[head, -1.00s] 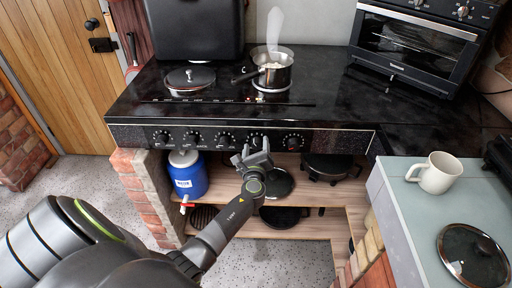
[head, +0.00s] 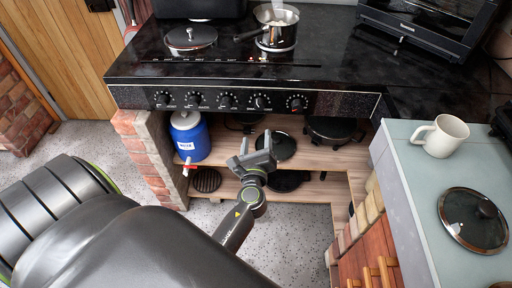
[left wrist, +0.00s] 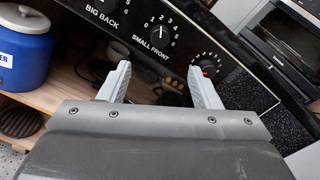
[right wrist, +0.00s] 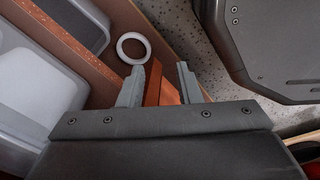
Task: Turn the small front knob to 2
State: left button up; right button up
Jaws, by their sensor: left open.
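The small front knob (head: 260,101) is on the black front panel of the stove, second from the right. In the left wrist view the same knob (left wrist: 160,32) sits above its "SMALL FRONT" label, with a 0 to 6 scale around it. Its white mark looks near upright; the exact number is too small to read. My left gripper (head: 254,143) is open and empty, below the panel and in front of the shelf. In the left wrist view my left gripper (left wrist: 160,70) points at the panel with its fingers apart, the knob beyond the gap. My right gripper (right wrist: 160,70) is open and empty, low by reddish wood.
Other knobs flank it, including the rightmost knob (head: 296,102) with a red mark. A saucepan (head: 277,27) and a lidded pan (head: 191,38) stand on the stove. A blue water jug (head: 190,137) is on the shelf. A mug (head: 441,136) and a glass lid (head: 474,220) are on the right counter.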

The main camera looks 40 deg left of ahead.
pick_arm(q)
jog(key=shift+v, duration=1.5)
jog(key=s+d+f+n+g+h, duration=0.1)
jog(key=s+f+n+g+h, duration=0.3)
jog(key=f, duration=1)
jog(key=s+d+f+n+g+h, duration=0.1)
jog(key=s+f+n+g+h, duration=0.3)
jog(key=f, duration=1)
jog(key=s+a+f+n+g, duration=0.1)
jog(key=s+f+n, duration=0.4)
jog(key=s, duration=0.5)
jog(key=s+a+f+n+g+p, duration=0.1)
jog(key=s+f+n+g, duration=0.2)
jog(key=s, duration=0.7)
jog(key=s+a+f+n+g+p, duration=0.1)
jog(key=s+f+n+g, duration=0.1)
jog(key=s+f+n, duration=0.5)
jog(key=s+n, duration=0.1)
jog(key=s, duration=0.3)
jog(key=shift+f+h, duration=0.3)
jog(key=shift+f, duration=0.05)
